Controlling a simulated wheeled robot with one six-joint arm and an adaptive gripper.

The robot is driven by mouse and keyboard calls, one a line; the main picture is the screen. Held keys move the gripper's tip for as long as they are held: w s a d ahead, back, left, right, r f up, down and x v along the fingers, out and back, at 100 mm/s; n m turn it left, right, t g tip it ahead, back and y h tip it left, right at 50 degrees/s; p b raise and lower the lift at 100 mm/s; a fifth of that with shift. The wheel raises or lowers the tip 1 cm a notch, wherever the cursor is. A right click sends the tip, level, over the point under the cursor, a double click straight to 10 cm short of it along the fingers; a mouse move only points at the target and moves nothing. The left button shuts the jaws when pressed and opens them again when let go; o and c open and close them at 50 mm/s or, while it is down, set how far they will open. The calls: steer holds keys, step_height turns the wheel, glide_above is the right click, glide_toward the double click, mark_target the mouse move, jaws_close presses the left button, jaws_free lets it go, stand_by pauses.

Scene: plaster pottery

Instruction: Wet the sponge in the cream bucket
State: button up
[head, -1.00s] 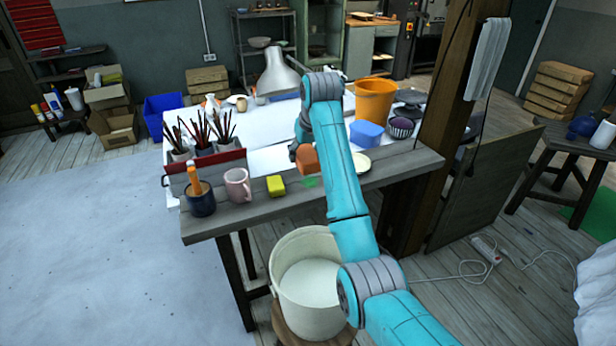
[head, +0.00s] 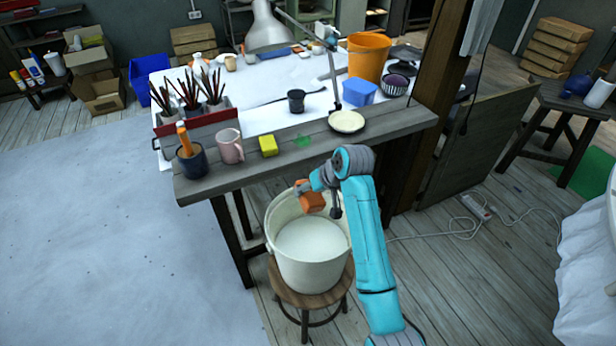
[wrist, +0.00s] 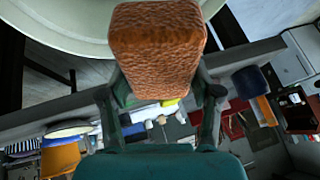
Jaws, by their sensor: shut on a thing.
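The orange-brown sponge (head: 310,200) is held by my gripper (head: 324,194) over the back part of the cream bucket's opening. In the wrist view the sponge (wrist: 156,50) sits between the two fingers of my gripper (wrist: 160,88), which is shut on it. The cream bucket (head: 312,274) stands upright and holds a pale whitish liquid. Its rim (wrist: 60,38) shows behind the sponge in the wrist view. From the head view I cannot tell how far the sponge is above the liquid.
The bucket stands on a wooden stool (head: 305,297) in front of the workbench (head: 225,177). A yellow sponge (head: 268,146), a pink mug (head: 230,147) and a cream dish (head: 347,121) stand near the bench's front edge. A power strip (head: 476,206) lies on the floor to the right.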

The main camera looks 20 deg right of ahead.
step_height(320, 180, down, 23)
steer(key=shift+f, duration=0.2)
stand_by(1.9)
steer(key=shift+r, duration=0.1)
stand_by(0.5)
steer(key=shift+r, duration=10.7)
